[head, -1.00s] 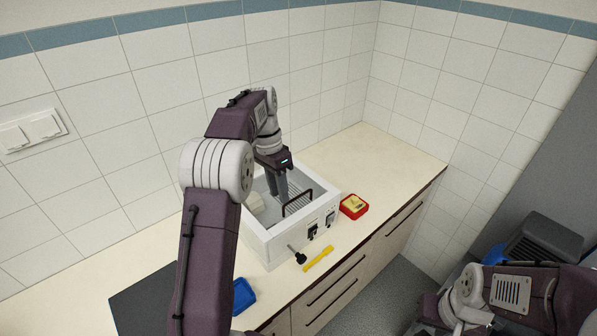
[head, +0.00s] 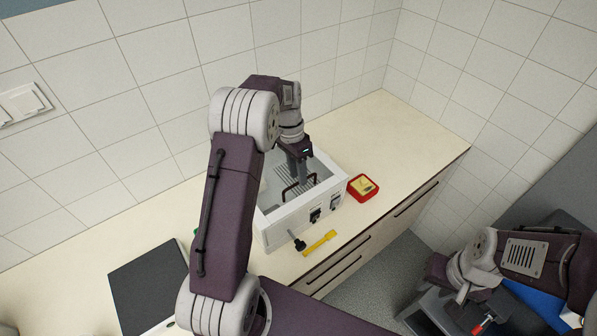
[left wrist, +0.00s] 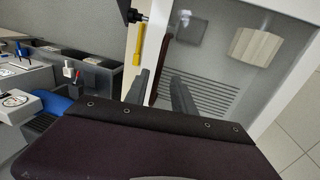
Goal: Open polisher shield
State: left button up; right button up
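The polisher (head: 288,228) is a white box on the counter with knobs on its front. Its clear shield (left wrist: 207,68) appears to lie flat over the top; its edges are hard to make out. The shield's dark handle (head: 289,194) is a bar near the front edge, and it also shows in the left wrist view (left wrist: 168,48). My left gripper (head: 302,180) is over the polisher at the handle. In the left wrist view its fingers (left wrist: 158,85) are apart, one on each side of the handle. My right gripper (head: 437,270) is low at the right; its fingers cannot be made out.
A red tray with a yellow piece (head: 363,187) sits right of the polisher. A yellow tool (head: 320,243) lies in front, beside a black knob (head: 299,244). A dark flat panel (head: 150,280) is at the left. Tiled walls close the back. The counter's right end is clear.

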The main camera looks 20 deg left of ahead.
pick_arm(q)
jog(key=shift+f, duration=0.25)
jog(key=shift+s+d+r, duration=0.1)
jog(key=shift+s+r, duration=0.05)
jog(key=shift+s, duration=0.5)
jog(key=shift+c, duration=0.6)
jog(key=c, duration=0.5)
jog(key=shift+w, duration=0.25)
grip_shut()
